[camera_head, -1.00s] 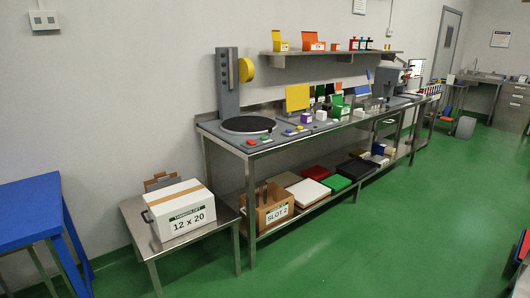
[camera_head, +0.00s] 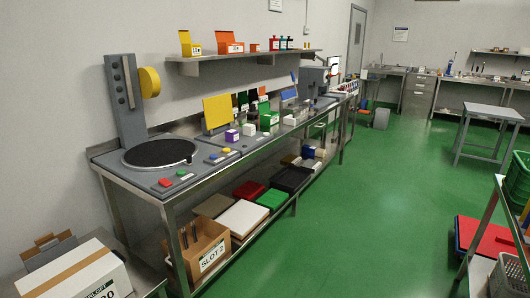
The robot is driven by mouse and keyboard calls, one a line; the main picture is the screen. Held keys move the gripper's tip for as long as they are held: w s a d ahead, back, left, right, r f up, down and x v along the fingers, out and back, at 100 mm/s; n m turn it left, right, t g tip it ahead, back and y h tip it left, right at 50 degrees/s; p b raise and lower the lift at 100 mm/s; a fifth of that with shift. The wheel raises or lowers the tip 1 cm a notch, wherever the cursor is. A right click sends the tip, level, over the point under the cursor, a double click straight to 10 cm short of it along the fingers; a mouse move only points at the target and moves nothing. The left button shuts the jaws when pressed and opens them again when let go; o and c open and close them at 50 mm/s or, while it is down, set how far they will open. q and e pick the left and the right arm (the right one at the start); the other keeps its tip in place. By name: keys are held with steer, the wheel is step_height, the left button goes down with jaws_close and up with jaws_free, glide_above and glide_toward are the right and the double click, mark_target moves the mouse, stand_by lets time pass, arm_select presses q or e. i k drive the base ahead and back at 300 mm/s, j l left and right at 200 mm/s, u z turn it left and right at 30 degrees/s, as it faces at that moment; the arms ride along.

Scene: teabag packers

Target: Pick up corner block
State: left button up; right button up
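Neither of my grippers shows in the head view. I cannot tell which thing is the corner block. Small blocks stand on the long steel bench (camera_head: 150,195): a purple and white one (camera_head: 232,136) and a white one (camera_head: 248,130). A green box (camera_head: 268,121) with an open lid stands to their right, and another white block (camera_head: 290,121) lies beyond it. All are too small to make out corner shapes.
A turntable (camera_head: 160,153) fills the bench's near end. The lower shelf holds a SLOT 2 carton (camera_head: 205,252) and flat coloured stacks. A white carton (camera_head: 75,275) is at bottom left. A rack with a green basket (camera_head: 518,180) is at right. Green floor (camera_head: 370,220) is open between.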

mark_target(289, 120)
steer(key=i+l+z, duration=0.35)
steer(key=i, duration=0.2)
steer(key=i+z, duration=0.35)
steer(key=i, duration=0.15)
steer(key=i+j+z, duration=0.1)
steer(key=i+z, duration=0.3)
steer(key=i, duration=0.15)
